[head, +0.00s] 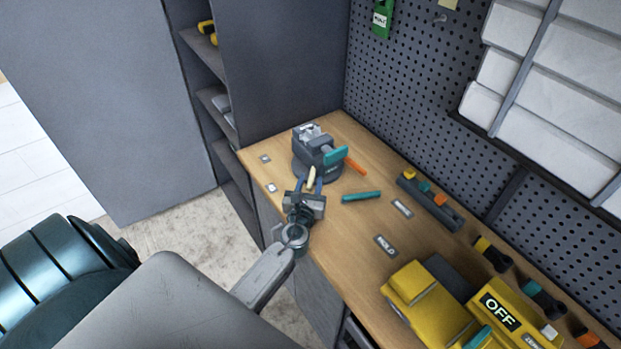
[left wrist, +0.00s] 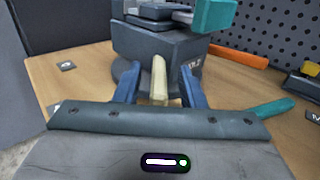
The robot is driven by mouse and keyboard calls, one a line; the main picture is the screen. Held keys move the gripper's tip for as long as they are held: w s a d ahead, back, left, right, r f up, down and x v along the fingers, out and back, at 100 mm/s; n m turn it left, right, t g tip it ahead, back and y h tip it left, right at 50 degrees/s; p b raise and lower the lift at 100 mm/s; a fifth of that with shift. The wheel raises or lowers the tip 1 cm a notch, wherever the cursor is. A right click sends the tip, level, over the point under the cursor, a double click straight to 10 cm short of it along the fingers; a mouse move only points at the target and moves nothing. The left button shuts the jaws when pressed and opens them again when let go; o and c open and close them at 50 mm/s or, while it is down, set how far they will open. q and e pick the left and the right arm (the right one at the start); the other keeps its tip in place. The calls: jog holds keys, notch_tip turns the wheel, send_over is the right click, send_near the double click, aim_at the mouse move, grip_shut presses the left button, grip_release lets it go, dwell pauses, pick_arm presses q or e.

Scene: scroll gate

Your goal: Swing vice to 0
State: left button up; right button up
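The dark grey vice (head: 308,143) stands on a round base at the far left end of the wooden workbench, with a teal handle (head: 335,156) at its right. A cream lever (head: 311,177) appears to stick out of the vice's lower front; it shows in the left wrist view (left wrist: 158,80). My left gripper (left wrist: 159,82) is open, with its blue fingers on either side of this lever and a visible gap on both sides. Small light labels (head: 265,159) (head: 272,188) lie on the bench left of the vice; I cannot read them. My right gripper is not in view.
An orange-handled tool (head: 355,166) and a teal-handled tool (head: 361,197) lie near the vice. A grey tool rack (head: 430,205) and a yellow machine (head: 425,300) marked OFF stand further right. Dark shelves rise behind left; a pegboard (head: 420,90) borders the bench.

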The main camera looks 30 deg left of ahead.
pick_arm(q)
jog(key=shift+w+a, duration=0.2)
jog(key=shift+w, duration=0.2)
jog(key=shift+c, duration=0.5)
